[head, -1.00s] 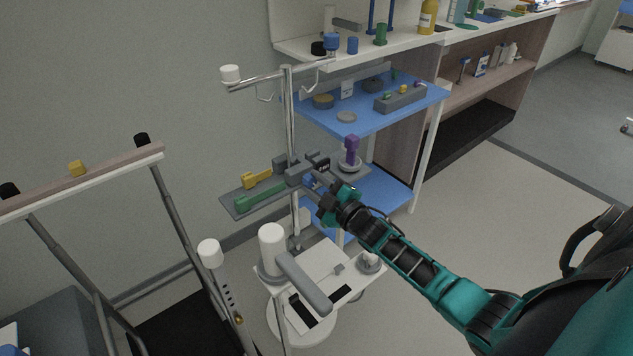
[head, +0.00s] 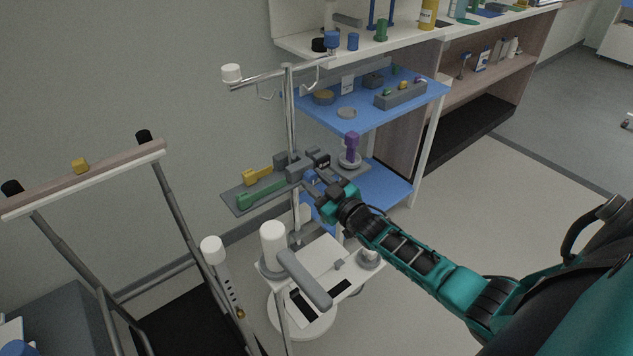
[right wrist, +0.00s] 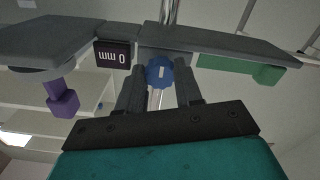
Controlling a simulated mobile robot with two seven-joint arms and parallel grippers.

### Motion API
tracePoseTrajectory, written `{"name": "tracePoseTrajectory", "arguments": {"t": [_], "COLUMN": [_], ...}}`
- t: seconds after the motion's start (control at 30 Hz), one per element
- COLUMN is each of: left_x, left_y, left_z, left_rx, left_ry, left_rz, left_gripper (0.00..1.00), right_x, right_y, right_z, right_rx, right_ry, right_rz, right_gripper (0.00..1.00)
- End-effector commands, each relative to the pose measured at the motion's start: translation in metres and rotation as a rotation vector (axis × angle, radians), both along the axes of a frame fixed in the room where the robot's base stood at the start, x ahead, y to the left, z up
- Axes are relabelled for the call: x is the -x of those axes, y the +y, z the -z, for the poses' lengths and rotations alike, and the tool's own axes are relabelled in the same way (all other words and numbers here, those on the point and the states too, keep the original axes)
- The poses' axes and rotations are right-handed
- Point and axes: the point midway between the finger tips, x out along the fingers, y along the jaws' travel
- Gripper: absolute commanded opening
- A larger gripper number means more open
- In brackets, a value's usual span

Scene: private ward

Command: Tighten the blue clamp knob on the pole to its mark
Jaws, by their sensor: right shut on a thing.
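The blue clamp knob (right wrist: 160,72) is at the middle of the right wrist view, with a small white mark on its face. It sits under the grey clamp body (head: 299,169) on the metal pole (head: 290,110). In the head view only a bit of blue (head: 310,176) shows at my fingertips. My right gripper (right wrist: 160,88) is shut on the knob, one dark finger on each side. My left gripper is not in view.
A purple-topped piece (head: 351,143) stands to the right. Below is a white stand with a white cylinder (head: 272,240). A blue-shelved cart (head: 420,97) stands behind; open floor lies right.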

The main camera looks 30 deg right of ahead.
Motion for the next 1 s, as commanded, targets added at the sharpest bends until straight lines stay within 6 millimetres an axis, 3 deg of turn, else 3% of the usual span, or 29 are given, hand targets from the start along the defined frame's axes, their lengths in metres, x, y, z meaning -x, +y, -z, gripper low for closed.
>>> {"name": "tracePoseTrajectory", "arguments": {"t": [0.37, 0.4, 0.6, 0.67, 1.0], "left_x": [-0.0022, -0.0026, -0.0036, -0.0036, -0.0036], "left_y": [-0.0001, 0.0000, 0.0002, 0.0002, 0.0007], "left_z": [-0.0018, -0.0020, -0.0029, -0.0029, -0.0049], "left_rx": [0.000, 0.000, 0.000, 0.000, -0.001], "left_ry": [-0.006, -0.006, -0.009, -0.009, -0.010], "left_rz": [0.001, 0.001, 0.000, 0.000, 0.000], "left_gripper": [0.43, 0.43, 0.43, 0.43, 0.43], "right_x": [-0.0001, -0.0001, -0.0001, -0.0001, 0.0070], "right_y": [0.0004, 0.0004, 0.0003, 0.0003, -0.0005], "right_z": [-0.0001, -0.0001, -0.0001, -0.0001, 0.0004], "right_rx": [-0.002, -0.002, -0.002, -0.002, -0.002], "right_ry": [0.000, 0.000, 0.000, -0.001, 0.002], "right_rz": [-0.001, -0.001, -0.001, 0.000, 0.000], "right_gripper": [0.04, 0.38, 0.57, 0.60, 0.60]}}
